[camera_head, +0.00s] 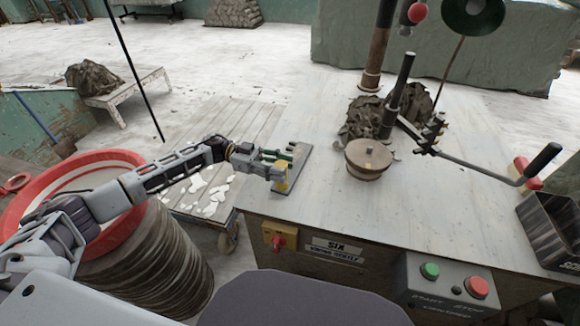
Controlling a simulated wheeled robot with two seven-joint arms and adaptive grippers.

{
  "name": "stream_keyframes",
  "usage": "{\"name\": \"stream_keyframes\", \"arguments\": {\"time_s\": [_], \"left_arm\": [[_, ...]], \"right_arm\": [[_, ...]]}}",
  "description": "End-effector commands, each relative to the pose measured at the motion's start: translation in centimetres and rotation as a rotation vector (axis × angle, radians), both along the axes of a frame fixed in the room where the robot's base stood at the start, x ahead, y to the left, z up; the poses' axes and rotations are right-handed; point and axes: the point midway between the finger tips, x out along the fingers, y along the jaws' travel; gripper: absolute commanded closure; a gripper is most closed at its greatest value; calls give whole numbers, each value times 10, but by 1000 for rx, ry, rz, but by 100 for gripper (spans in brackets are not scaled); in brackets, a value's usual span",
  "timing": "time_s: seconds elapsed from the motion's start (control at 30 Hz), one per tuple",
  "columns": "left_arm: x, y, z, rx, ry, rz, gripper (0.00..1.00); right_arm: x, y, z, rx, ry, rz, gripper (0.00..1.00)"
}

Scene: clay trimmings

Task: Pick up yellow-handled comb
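A small yellow piece (281,182), which looks like the handle of the comb, shows at the front left edge of the table, over a dark flat board (302,158). My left gripper (278,172) reaches in from the left and is right at the yellow piece. The fingers are too small and overlapped to tell whether they are open or shut on it. The comb's teeth cannot be made out. My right gripper is not in view.
A round lidded pot (368,158) stands mid-table, with a dark post, a clay heap (415,102) and a crank handle (542,160) behind and right. A dark box (552,230) is at the right edge. A red-rimmed drum (130,158) stands under my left arm.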

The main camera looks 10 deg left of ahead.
Motion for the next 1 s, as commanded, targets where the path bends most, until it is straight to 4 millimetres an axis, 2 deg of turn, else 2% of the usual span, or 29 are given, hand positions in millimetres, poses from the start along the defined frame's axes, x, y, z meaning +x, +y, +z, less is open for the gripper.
{"name": "stream_keyframes", "arguments": {"time_s": [0.03,0.27,0.77,1.0], "left_arm": [[0,0,0,0,0,0,70],[0,0,0,0,0,0,99],[0,0,2,-1,-2,0,100],[1,1,18,-2,-5,1,100]], "right_arm": [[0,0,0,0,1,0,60],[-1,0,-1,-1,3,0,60],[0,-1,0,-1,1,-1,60],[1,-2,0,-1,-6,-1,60]]}}
